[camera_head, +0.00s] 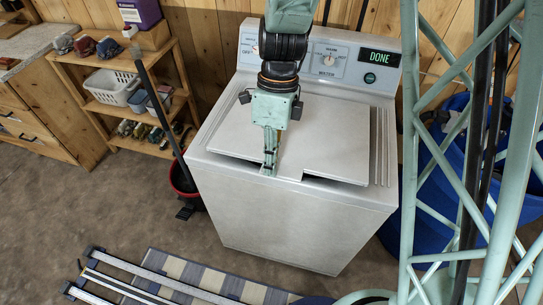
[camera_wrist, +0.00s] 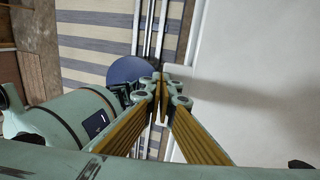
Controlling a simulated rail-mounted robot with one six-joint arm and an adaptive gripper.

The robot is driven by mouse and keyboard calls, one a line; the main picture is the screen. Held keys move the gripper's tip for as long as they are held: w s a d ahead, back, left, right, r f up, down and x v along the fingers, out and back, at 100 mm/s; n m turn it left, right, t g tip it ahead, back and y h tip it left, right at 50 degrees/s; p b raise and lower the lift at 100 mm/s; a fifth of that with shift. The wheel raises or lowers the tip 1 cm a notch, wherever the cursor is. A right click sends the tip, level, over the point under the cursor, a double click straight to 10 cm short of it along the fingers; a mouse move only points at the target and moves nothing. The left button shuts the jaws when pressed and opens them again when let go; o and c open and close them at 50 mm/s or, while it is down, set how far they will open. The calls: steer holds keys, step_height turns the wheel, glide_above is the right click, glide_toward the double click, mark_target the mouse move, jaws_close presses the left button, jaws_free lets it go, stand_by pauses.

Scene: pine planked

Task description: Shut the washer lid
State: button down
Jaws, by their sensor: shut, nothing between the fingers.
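The washer (camera_head: 290,220) is a white top loader against the wooden wall. Its white lid (camera_head: 335,130) lies over the top, nearly flat. A dark gap shows under its front edge at the right, so the lid looks slightly raised. My gripper (camera_head: 269,170) is shut and empty, pointing down at the lid's front edge, by the notch there. In the wrist view my gripper (camera_wrist: 163,78) has its fingertips together beside the white washer surface (camera_wrist: 250,80). I cannot tell whether the fingertips touch the lid.
A red bucket (camera_head: 184,180) with a dark handle is beside the washer. Blue tubs (camera_head: 440,150) stand at the right. A striped rug (camera_head: 190,275) lies on the floor in front.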

steer(key=x, duration=0.2)
steer(key=b+x, duration=0.1)
steer(key=x, duration=0.1)
steer(key=shift+w+f, duration=0.15)
steer(key=shift+w, duration=0.1)
steer(key=shift+s+d+f, duration=0.1)
steer(key=shift+s+f, duration=0.05)
steer(key=shift+f, duration=0.3)
steer(key=shift+r, duration=0.25)
steer(key=shift+r+p, duration=0.3)
steer(key=shift+p, duration=0.05)
step_height(320, 180, up, 13)
steer(key=p, duration=0.4)
stand_by(0.8)
